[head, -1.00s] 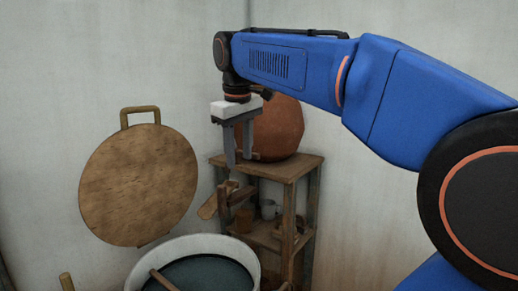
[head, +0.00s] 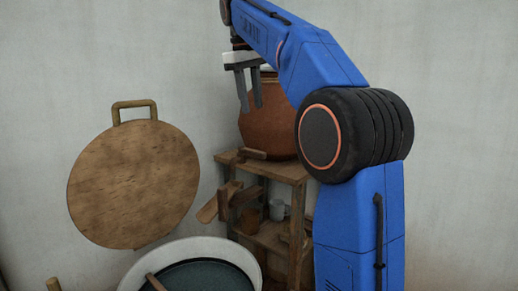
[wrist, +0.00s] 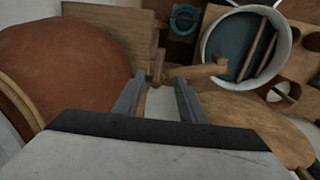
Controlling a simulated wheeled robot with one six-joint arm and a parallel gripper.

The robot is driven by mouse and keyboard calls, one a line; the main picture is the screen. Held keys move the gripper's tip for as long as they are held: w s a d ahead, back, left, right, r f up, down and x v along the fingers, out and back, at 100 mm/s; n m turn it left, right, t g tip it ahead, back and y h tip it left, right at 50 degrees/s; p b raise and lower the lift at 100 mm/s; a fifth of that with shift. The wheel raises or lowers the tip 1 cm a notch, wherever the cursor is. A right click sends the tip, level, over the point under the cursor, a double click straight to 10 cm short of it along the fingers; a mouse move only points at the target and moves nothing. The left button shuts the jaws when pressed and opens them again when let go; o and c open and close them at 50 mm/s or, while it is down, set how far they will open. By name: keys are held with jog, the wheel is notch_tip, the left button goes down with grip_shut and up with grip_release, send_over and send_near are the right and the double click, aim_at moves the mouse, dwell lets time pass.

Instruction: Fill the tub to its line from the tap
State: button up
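The white-rimmed tub (head: 250,262) stands low at the bottom of the head view, partly cut off. A dark teal surface and a wooden stick show inside; I cannot make out a line. The wrist view shows the tub (wrist: 206,58) at upper right, with sticks in it. A round clay jar (head: 268,128) stands on the wooden stand, with a wooden piece (head: 251,153) at its foot. Below, a wooden spout-like piece (wrist: 200,71) points towards the tub; I cannot tell which part is the tap. My gripper (head: 251,107) is open and empty in front of the jar.
A round wooden disc (head: 135,185) with a handle stands upright left of the stand, behind the tub. The wooden stand (head: 292,172) holds small pots (head: 277,209) on its lower shelf. Walls close in behind. A small teal-filled bowl (wrist: 184,20) shows in the wrist view.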

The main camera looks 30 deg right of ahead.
aim_at(258, 152)
jog(key=d+f, duration=0.1)
jog(key=f, duration=0.4)
jog(key=d+f, duration=0.1)
jog(key=f, duration=0.4)
jog(key=w+f, duration=0.1)
jog(key=f, duration=0.4)
jog(key=shift+w+d+f, duration=0.1)
jog(key=shift+d+f, duration=0.2)
jog(key=shift+d, duration=0.1)
grip_shut()
